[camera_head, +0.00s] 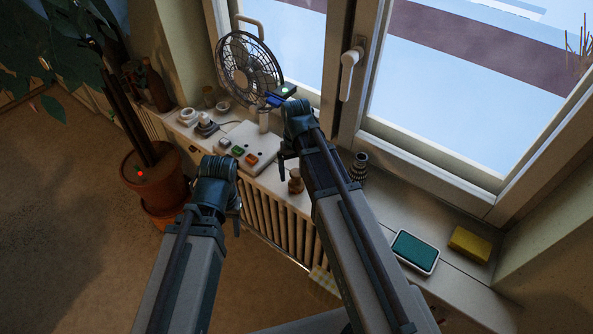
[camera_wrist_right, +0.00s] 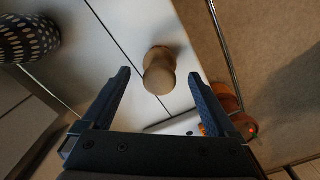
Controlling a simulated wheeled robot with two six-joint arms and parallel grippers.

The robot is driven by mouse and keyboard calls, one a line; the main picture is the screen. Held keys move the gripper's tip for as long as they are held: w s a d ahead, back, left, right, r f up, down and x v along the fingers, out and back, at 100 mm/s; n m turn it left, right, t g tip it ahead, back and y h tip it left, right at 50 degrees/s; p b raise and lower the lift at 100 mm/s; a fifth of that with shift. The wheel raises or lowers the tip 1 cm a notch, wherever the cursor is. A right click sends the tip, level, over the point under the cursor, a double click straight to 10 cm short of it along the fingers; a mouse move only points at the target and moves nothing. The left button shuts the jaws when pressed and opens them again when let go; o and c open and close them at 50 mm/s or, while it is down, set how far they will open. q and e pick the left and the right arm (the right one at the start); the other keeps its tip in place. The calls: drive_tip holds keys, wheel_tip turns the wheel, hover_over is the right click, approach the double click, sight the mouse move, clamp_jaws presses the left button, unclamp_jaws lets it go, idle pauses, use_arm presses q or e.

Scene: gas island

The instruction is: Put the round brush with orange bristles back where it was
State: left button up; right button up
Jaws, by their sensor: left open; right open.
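A small brown wooden piece with a round knob (camera_head: 295,182) stands on the windowsill; it looks like the round brush, but I cannot make out orange bristles. In the right wrist view its pale wooden knob (camera_wrist_right: 160,68) lies between the fingertips, which do not touch it. My right gripper (camera_head: 284,165) is open and empty, just left of and above it in the head view. My left gripper (camera_head: 238,208) is open, in front of the radiator and apart from the sill; its fingers are mostly hidden behind its wrist.
A dark dotted vase (camera_head: 360,166) stands right of the brush. A white board with coloured switches (camera_head: 246,148) and a fan (camera_head: 248,68) are to the left. A green pad in a white tray (camera_head: 415,250) and a yellow sponge (camera_head: 470,243) lie right. A potted plant (camera_head: 155,185) stands left.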

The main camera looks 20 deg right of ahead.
wheel_tip(320, 180, up, 8)
drive_tip(key=p, duration=0.6)
drive_tip(key=shift+f+p, duration=0.1)
drive_tip(key=shift+p, duration=0.2)
drive_tip(key=s+a+n+h, duration=0.1)
drive_tip(key=s+a+n, duration=0.2)
drive_tip(key=s+a, duration=0.7)
drive_tip(key=s, duration=0.4)
drive_tip(key=shift+a, duration=0.25)
drive_tip(key=shift+f+b, duration=0.6)
drive_tip(key=shift+b, duration=0.05)
